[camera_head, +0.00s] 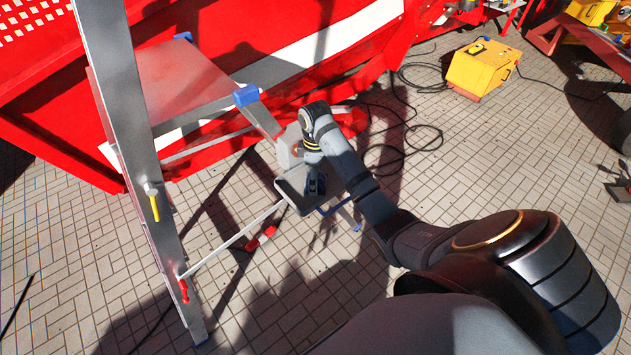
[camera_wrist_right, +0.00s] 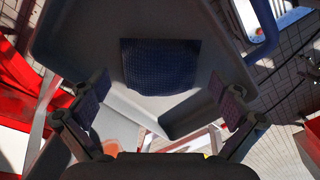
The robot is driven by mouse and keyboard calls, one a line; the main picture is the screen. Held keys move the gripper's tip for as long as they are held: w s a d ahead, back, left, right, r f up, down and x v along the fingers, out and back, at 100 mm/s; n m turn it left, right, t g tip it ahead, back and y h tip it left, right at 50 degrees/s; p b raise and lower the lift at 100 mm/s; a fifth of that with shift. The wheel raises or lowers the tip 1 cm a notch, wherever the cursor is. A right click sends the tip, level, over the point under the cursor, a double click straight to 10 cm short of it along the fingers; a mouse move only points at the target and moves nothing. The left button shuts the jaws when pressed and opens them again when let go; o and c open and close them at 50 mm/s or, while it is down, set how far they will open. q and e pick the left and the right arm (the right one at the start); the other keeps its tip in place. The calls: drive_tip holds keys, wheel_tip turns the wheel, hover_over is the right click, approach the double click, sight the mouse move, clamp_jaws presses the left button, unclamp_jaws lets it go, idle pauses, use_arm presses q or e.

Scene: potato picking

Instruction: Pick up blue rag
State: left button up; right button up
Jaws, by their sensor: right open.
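The blue rag (camera_wrist_right: 160,65) lies on a grey tray (camera_wrist_right: 75,40) in the right wrist view, a dark blue textured piece with a rounded near edge. My right gripper (camera_wrist_right: 160,104) is open. Its two fingers are spread on either side of the rag, apart from it, with nothing between them. In the head view the tray (camera_head: 290,189) is on a stepladder (camera_head: 123,90), and my right arm reaches over it from the lower right. The wrist and gripper hide much of the tray there. My left gripper is not in view.
The ladder's metal rail rises close to the left of the tray. A red machine (camera_head: 350,45) stands behind it. A yellow case (camera_head: 483,68) and black cables (camera_head: 405,130) lie on the tiled floor to the right.

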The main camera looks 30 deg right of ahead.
drive_tip(key=c, duration=1.1)
drive_tip(key=shift+r, duration=0.3)
wheel_tip(320, 180, up, 2)
drive_tip(key=shift+r, duration=0.15)
drive_tip(key=shift+s+a+r+p, duration=1.2)
drive_tip(key=shift+s+r+p, duration=0.65)
drive_tip(key=shift+p, duration=0.6)
drive_tip(key=shift+s+a+r+p, duration=1.25)
drive_tip(key=shift+s+r+p, duration=0.25)
drive_tip(key=shift+s+p, duration=0.85)
drive_tip(key=shift+s+a+r+p, duration=1.2)
drive_tip(key=shift+s+r+p, duration=0.6)
drive_tip(key=shift+p, duration=0.8)
drive_tip(key=shift+f, duration=0.1)
